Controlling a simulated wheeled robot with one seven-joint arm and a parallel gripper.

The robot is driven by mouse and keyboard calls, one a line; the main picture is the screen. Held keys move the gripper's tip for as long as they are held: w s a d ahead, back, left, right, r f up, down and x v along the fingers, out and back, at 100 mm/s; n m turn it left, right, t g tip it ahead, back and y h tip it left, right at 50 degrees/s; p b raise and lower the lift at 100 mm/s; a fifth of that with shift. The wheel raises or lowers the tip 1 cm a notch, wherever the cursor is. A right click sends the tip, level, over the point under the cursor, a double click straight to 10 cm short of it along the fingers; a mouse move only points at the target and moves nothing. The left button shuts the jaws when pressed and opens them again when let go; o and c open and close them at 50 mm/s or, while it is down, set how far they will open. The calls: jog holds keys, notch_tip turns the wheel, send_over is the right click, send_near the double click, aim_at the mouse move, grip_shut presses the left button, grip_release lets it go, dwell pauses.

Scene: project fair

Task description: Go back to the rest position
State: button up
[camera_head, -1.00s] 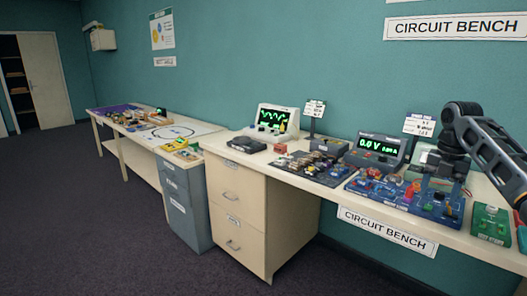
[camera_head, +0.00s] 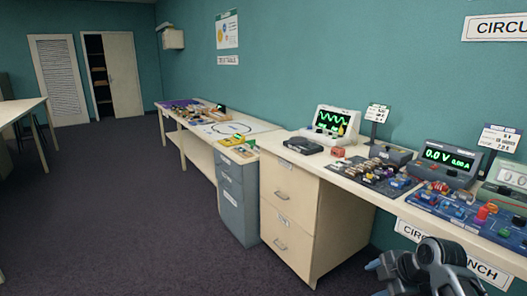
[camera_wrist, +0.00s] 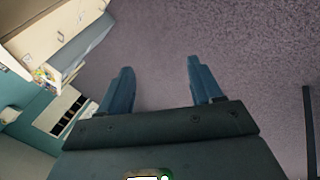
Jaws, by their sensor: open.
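My gripper (camera_wrist: 160,80) shows in the wrist view with its two blue fingers apart and nothing between them. Grey carpet lies beyond the fingertips. In the head view part of my arm (camera_head: 428,268) shows at the bottom right, in front of the circuit bench (camera_head: 340,183).
The bench holds an oscilloscope (camera_head: 334,123), a power supply (camera_head: 446,163) and a blue component board (camera_head: 452,205). A drawer cabinet (camera_head: 285,215) and a grey bin unit (camera_head: 236,200) stand below. A table (camera_head: 20,108) is at far left. Open carpet (camera_head: 130,220) fills the left and middle.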

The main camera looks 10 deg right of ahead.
jog(key=s+a+f+m+t, duration=0.1)
jog(key=s+a+f+m, duration=0.2)
jog(key=a, duration=0.4)
jog(key=s+a+f+m+t, duration=0.1)
jog(key=s+a+f+m, duration=0.1)
jog(key=s+a, duration=0.35)
jog(key=s+a+m+t+h, duration=0.1)
jog(key=s+a+m, duration=0.25)
jog(key=s, duration=0.25)
jog(key=s+a+m+t, duration=0.2)
jog(key=s+a, duration=0.3)
jog(key=s, duration=0.2)
jog(key=s+r+m+t+h, duration=0.1)
jog(key=s+r+m, duration=0.15)
jog(key=s, duration=0.45)
jog(key=s+r+m, duration=0.2)
jog(key=s+r, duration=0.2)
jog(key=s, duration=0.4)
jog(key=s+d+r+m+t, duration=0.1)
jog(key=s+d+r+t, duration=0.1)
jog(key=s+r, duration=0.7)
notch_tip(320, 180, up, 3)
jog(key=shift+s+d+r+m+t, duration=0.1)
jog(key=shift+s+d+m+t, duration=0.15)
jog(key=shift+d, duration=0.35)
